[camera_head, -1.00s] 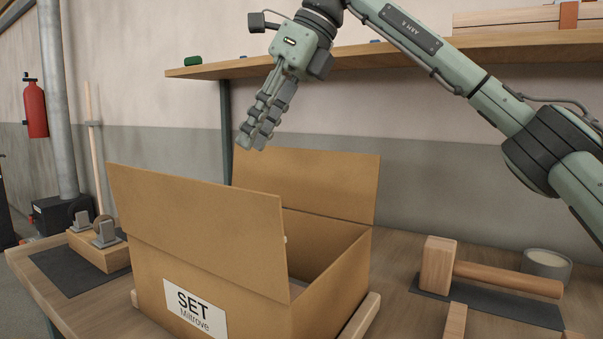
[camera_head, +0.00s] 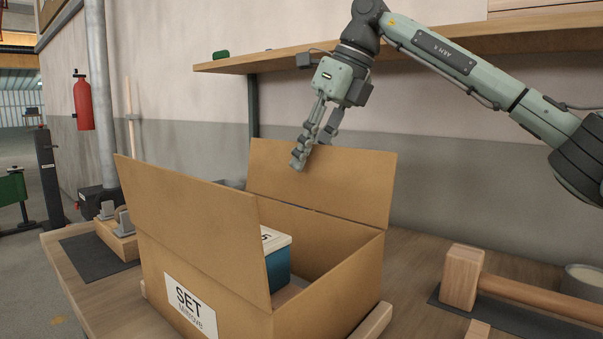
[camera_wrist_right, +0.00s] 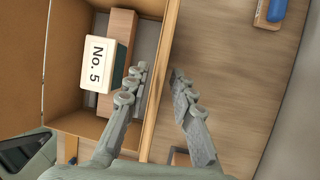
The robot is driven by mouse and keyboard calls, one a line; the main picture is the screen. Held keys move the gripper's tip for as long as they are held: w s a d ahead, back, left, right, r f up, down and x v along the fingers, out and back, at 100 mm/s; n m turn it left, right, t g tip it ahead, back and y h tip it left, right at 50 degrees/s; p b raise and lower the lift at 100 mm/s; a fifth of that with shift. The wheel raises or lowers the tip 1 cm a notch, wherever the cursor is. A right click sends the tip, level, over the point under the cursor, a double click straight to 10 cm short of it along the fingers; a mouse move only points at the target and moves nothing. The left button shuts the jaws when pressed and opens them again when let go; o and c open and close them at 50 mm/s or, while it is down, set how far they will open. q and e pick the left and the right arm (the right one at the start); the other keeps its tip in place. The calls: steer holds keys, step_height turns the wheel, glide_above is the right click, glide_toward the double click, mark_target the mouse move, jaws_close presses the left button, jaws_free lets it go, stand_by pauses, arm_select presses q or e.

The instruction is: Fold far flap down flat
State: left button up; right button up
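The open cardboard box (camera_head: 335,290) stands on the bench with its SET label on the near wall. Its far flap (camera_head: 350,185) stands up at the back, leaning slightly outward. Its near flap (camera_head: 190,215) also stands up and hides part of the inside. My right gripper (camera_head: 308,158) is over the far flap's top edge, one finger in front and one behind. In the right wrist view the open fingers (camera_wrist_right: 158,85) are apart on either side of the flap's edge (camera_wrist_right: 161,95); contact cannot be told. My left gripper is not in view.
A teal box with a white top (camera_head: 276,260), marked No. 5 in the wrist view (camera_wrist_right: 99,48), lies inside the carton. A wooden mallet (camera_head: 462,277) lies at right. A shelf (camera_head: 440,48) runs above the back of the bench. A wooden block with metal parts (camera_head: 122,245) stands left.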

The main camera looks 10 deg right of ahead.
mark_target(301, 177)
steer(key=shift+x, duration=1.75)
jaws_close()
